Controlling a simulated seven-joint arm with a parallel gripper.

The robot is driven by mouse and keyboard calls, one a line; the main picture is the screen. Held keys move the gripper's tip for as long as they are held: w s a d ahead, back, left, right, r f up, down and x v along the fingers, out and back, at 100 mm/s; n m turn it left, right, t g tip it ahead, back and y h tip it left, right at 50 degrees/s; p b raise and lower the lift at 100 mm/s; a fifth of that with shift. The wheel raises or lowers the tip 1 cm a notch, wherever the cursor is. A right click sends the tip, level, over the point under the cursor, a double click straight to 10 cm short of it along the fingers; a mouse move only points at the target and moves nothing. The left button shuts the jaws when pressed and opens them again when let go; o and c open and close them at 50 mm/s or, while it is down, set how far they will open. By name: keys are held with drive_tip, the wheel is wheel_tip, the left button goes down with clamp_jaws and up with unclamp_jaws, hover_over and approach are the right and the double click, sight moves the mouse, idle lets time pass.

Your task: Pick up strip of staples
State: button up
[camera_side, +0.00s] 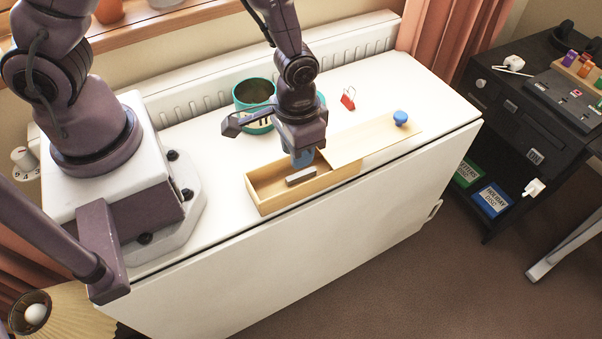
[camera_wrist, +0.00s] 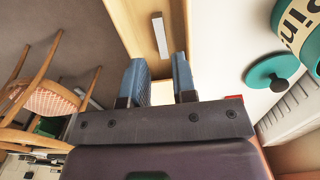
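The strip of staples (camera_side: 300,176) is a small grey bar lying in a shallow wooden box (camera_side: 266,205) on the white top. In the wrist view the strip (camera_wrist: 159,36) lies on the box floor, ahead of the fingers and roughly in line with the gap between them. My gripper (camera_side: 303,160) has blue fingers and is above the right part of the box. In the wrist view the gripper (camera_wrist: 161,72) is open, with a clear gap and nothing between the fingers. The strip appears apart from the fingers.
The wooden lid (camera_side: 362,145) with a blue knob (camera_side: 400,118) lies right of the box. A teal tin (camera_side: 253,93) stands behind my gripper; its round teal lid (camera_wrist: 273,73) shows in the wrist view. A red clip (camera_side: 348,98) lies behind. The top's front right is clear.

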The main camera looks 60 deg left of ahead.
sight(298, 175)
drive_tip(key=shift+w+f, duration=0.1)
drive_tip(key=shift+f, duration=3.1)
clamp_jaws()
